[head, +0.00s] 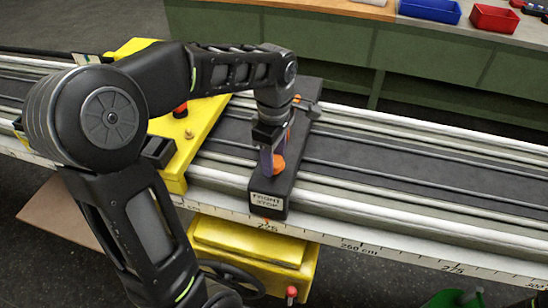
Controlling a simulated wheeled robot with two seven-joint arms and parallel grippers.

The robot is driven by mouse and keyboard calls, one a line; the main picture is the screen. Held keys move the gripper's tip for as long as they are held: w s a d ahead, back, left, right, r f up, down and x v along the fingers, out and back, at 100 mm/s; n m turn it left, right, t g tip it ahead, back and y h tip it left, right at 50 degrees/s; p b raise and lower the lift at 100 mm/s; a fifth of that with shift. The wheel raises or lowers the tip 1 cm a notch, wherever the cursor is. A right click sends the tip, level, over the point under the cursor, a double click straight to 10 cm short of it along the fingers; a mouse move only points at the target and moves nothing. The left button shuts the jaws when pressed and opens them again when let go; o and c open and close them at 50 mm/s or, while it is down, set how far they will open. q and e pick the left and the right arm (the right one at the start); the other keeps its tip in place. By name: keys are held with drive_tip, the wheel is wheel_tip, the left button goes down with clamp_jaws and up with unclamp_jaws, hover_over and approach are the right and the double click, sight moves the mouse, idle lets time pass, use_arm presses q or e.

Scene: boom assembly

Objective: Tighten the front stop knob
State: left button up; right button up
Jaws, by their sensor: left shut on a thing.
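The front stop (270,201) is a black block lying across the grey rail bed, with a white "FRONT STOP" label at its near end. An orange knob (279,166) stands on it. My left gripper (272,155) points down from above and is shut on the orange knob. The gripper and wrist hide part of the knob and of the block's middle. My right gripper does not show.
A yellow carriage (205,120) with a red knob (181,110) sits on the rails left of the stop. A ruler scale (350,245) runs along the near edge. A yellow box (255,250) with a handwheel is below. The rails to the right are clear.

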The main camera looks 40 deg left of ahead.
use_arm(q)
drive_tip(key=m, duration=1.2)
drive_tip(key=shift+m, duration=0.3)
drive_tip(key=m, duration=1.2)
drive_tip(key=o, duration=1.4)
drive_tip(key=shift+c, duration=0.2)
